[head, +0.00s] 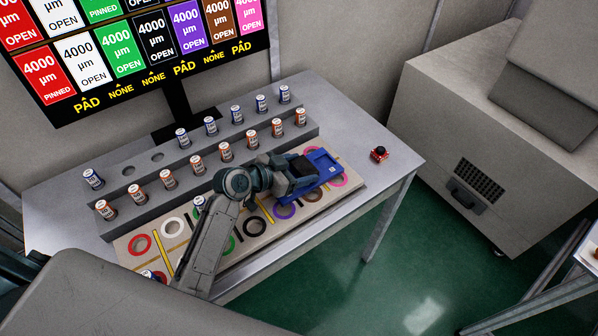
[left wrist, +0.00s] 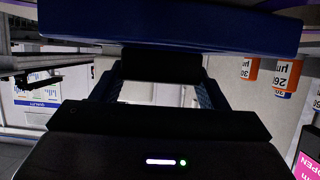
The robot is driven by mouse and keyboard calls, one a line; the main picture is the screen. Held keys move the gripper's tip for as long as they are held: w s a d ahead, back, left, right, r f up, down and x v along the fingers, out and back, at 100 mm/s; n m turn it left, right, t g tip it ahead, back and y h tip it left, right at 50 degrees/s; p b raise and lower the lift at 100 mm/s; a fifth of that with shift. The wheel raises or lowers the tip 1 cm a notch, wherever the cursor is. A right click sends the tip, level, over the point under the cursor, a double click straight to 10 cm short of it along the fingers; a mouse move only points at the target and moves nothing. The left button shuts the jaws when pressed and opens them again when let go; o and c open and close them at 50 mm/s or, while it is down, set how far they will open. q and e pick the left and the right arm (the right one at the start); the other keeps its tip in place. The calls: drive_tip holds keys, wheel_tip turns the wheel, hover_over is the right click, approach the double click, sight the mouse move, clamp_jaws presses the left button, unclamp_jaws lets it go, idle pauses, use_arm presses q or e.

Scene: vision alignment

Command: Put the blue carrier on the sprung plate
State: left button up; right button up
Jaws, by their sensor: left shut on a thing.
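The blue carrier (head: 322,165) is a flat blue tray-like piece at the right end of the board with coloured rings. My left gripper (head: 303,176) is shut on its left side. In the left wrist view the carrier (left wrist: 200,30) spans the top as a blue bar, with the gripper (left wrist: 160,68) at it. I cannot tell whether the carrier touches the board or hangs just above it. I cannot make out the sprung plate for sure. My right gripper is not in view.
The beige board (head: 345,194) has coloured rings and yellow bars. Behind it, a grey stepped rack (head: 130,207) holds several orange and blue labelled cans. A small red device with a black knob (head: 379,154) stands at the right on the grey table (head: 372,120). A screen (head: 120,60) stands behind.

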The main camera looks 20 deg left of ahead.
use_arm(q)
drive_tip(key=shift+r, duration=0.1)
drive_tip(key=o, duration=1.2)
drive_tip(key=shift+s+a+r+p, duration=0.15)
drive_tip(key=shift+s+a+p, duration=0.05)
drive_tip(key=shift+s+p, duration=0.1)
drive_tip(key=p+v, duration=0.2)
drive_tip(key=v, duration=0.7)
drive_tip(key=shift+s+a, duration=0.1)
drive_tip(key=shift+a, duration=0.05)
drive_tip(key=shift+p+v, duration=0.35)
drive_tip(key=shift+v, duration=0.65)
